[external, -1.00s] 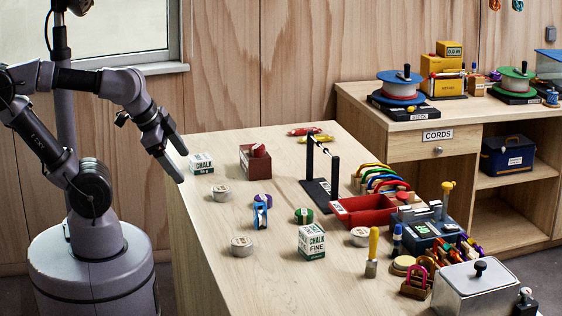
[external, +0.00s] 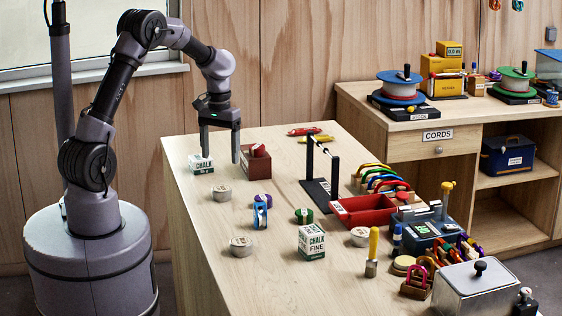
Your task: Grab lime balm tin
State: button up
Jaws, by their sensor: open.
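My gripper (external: 220,158) is open and points straight down over the far left part of the table, its two fingers apart and nothing between them. Below it in the picture, a small round pale tin (external: 221,194) lies flat on the table. Two similar tins lie nearer the front, one at the left (external: 241,246) and one (external: 360,236) right of the chalk box. Their labels are too small to read, so I cannot tell which is lime. A small green round item (external: 304,215) sits near the middle, and a purple one (external: 264,200) is left of it.
A small chalk box (external: 201,164) and a brown-red box (external: 256,163) stand close to my fingers. A blue tape dispenser (external: 260,215) and a larger chalk box (external: 311,242) stand nearer the front. A red tray (external: 365,211) and a black stand (external: 320,190) are to the right.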

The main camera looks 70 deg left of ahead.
aim_at(223, 188)
notch_tip(223, 188, down, 10)
jog(key=b, duration=0.3)
jog(key=shift+d+b, duration=0.15)
jog(key=shift+b, duration=0.15)
jog(key=shift+c, duration=1.2)
jog(key=shift+r, duration=0.1)
jog(key=c, duration=1.2)
